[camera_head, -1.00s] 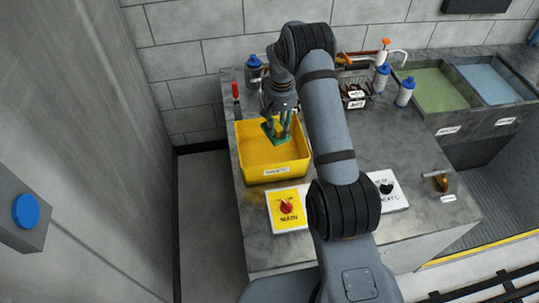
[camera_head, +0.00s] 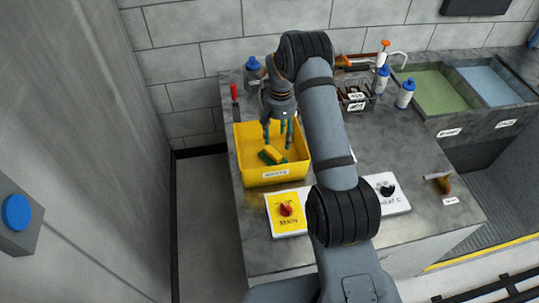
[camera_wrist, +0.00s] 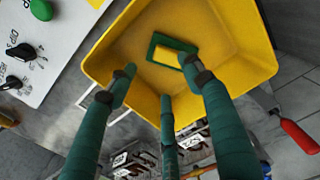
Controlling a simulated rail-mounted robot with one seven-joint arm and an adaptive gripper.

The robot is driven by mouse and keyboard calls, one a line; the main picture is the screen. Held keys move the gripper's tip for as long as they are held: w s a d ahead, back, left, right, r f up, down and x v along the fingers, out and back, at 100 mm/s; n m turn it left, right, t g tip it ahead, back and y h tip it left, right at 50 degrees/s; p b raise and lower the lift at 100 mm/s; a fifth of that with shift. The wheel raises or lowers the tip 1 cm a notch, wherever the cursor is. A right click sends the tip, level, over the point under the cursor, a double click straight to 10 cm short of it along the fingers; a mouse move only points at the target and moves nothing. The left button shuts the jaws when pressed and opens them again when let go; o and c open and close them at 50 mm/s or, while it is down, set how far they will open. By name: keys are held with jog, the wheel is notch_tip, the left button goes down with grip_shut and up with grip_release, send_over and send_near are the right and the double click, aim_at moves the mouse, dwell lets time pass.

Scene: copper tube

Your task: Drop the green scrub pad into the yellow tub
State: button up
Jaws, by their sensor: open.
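The green scrub pad (camera_head: 266,158) lies inside the yellow tub (camera_head: 243,163), with a yellow block-like part showing with it. In the wrist view the pad (camera_wrist: 184,45) rests on the floor of the tub (camera_wrist: 115,50), a green rim around a yellow middle. My gripper (camera_head: 278,140) is above the tub, with its green fingers spread and empty. The fingers also show in the wrist view (camera_wrist: 158,75), apart from each other. One finger there overlaps the edge of the pad, and I cannot tell whether it touches.
A yellow switch panel (camera_head: 288,213) with a red knob stands in front of the tub. A red-handled tool (camera_head: 234,93) and a blue-capped bottle (camera_head: 253,70) are behind it. A wire basket (camera_head: 355,98) and bottles stand at the back right. The counter's right middle is mostly clear.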

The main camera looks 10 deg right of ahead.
notch_tip(320, 180, up, 12)
dwell(0.6)
jog(key=shift+f, duration=0.1)
notch_tip(320, 180, down, 12)
notch_tip(320, 180, up, 6)
jog(key=p, duration=0.4)
dwell(0.5)
